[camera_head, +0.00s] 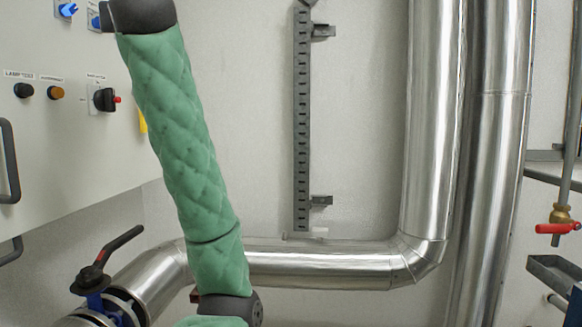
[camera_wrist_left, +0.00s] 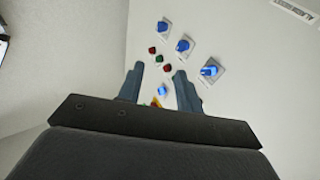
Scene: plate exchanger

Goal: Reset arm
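My left arm, in a green quilted sleeve (camera_head: 175,130) with dark joints, rises across the left of the head view, in front of the grey control panel (camera_head: 70,155). Its gripper is outside that view. In the left wrist view my left gripper (camera_wrist_left: 159,70) has its two grey fingers apart with nothing held. Past the fingers, the panel face shows blue knobs (camera_wrist_left: 183,45), red and green buttons (camera_wrist_left: 159,58) and a blue piece (camera_wrist_left: 162,90) between the fingers. I cannot tell how far the fingers are from them. My right arm and gripper are not in view.
A black-handled valve (camera_head: 100,265) is at lower left, close to the arm. Shiny pipes (camera_head: 430,130) run up the right and across low behind the sleeve (camera_head: 320,265). A slotted rail (camera_head: 302,120) hangs on the wall. A red-handled tap (camera_head: 557,228) is at far right.

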